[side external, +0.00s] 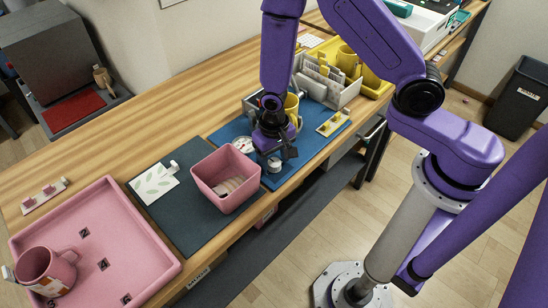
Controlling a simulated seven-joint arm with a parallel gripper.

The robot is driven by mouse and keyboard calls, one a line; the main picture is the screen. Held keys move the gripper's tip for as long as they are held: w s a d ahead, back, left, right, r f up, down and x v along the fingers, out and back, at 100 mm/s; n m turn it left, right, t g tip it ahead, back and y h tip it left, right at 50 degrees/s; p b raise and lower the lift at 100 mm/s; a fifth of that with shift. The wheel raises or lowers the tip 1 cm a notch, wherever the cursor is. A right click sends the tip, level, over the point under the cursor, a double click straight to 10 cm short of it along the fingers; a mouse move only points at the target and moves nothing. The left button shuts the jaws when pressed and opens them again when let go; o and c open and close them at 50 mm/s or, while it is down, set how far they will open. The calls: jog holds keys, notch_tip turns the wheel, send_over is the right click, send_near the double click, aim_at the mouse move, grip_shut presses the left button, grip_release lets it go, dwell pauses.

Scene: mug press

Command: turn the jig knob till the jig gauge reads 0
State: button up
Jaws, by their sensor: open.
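The jig stands on a blue mat (312,146) in the middle of the bench. A round white gauge (243,145) shows just left of my gripper; its reading is too small to make out. A small pale grey knob-like cylinder (274,165) stands at the front, just below my gripper. My gripper (281,154) points down over the jig with its fingers open, close above that cylinder; I cannot tell whether they touch it. A yellow mug (292,107) is partly hidden behind my gripper. Most of the jig's body is hidden by my wrist.
A pink bin (225,178) stands close left of the jig, beside a patterned card (154,185) on a dark mat. A pink tray (130,235) holds a pink mug (45,270) at lower left. A white rack (325,82) and yellow tray (378,82) stand behind.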

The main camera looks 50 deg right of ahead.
jog(key=shift+f, duration=0.1)
jog(key=c, duration=1)
jog(key=shift+c, duration=0.2)
jog(key=n, duration=0.4)
jog(key=shift+n, duration=0.4)
jog(key=n, duration=0.4)
jog(key=shift+n, duration=0.3)
jog(key=n, duration=0.4)
jog(key=shift+a, duration=0.1)
jog(key=shift+n, duration=2.2)
